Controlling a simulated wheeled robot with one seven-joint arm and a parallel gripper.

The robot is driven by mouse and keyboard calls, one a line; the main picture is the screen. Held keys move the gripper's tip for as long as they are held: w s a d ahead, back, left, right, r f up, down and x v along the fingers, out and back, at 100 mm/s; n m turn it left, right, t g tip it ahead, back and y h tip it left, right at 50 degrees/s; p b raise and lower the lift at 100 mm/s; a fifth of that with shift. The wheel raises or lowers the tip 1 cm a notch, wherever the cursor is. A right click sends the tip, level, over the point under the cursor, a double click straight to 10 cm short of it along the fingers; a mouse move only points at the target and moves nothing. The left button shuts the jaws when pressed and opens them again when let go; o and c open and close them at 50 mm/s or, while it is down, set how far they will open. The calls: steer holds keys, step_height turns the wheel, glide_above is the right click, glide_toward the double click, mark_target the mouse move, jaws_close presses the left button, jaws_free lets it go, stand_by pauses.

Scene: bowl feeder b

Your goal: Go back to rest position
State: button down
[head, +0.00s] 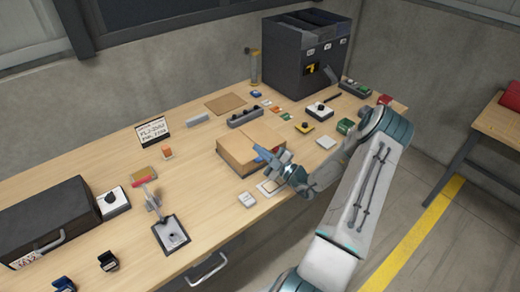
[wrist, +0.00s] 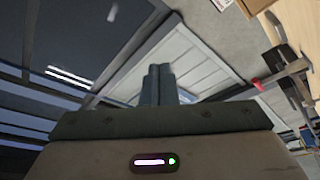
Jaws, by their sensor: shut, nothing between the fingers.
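My gripper (head: 264,155) is in the head view, above the right part of a cardboard box (head: 246,148) on the workbench. I cannot tell whether it touches the box. In the wrist view my gripper's fingers (wrist: 159,84) are close together with nothing between them. The wrist view looks away from the bench top, toward wall and window panels. My arm reaches in from the lower right of the head view.
The wooden workbench (head: 205,208) holds a dark bin unit (head: 290,70) at the back, a black case (head: 45,225) at left, a metal stand on a dark plate (head: 172,235) and several small parts. A side table (head: 498,122) stands at right beyond open floor.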

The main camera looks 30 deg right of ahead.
steer(key=s+d+f+b, duration=0.2)
steer(key=s+f, duration=0.2)
steer(key=s, duration=0.4)
steer(key=s+a+r+n+g+y, duration=0.1)
steer(key=s+a+r+n+g, duration=0.2)
steer(key=a+n+g, duration=0.55)
steer(key=s+a+r+n+g+y, duration=0.1)
steer(key=s+a+r+n+g, duration=0.25)
steer(key=n, duration=0.75)
steer(key=s+a+r+n+g+y, duration=0.1)
steer(key=a+r+n+g, duration=0.35)
steer(key=a+n, duration=0.4)
steer(key=s+r+n+t+h, duration=0.1)
steer(key=s+r+n+h, duration=0.4)
steer(key=n, duration=0.9)
steer(key=s+r+n+h, duration=0.6)
steer(key=s+n+h, duration=0.1)
steer(key=n, duration=0.8)
steer(key=shift+d+t, duration=0.35)
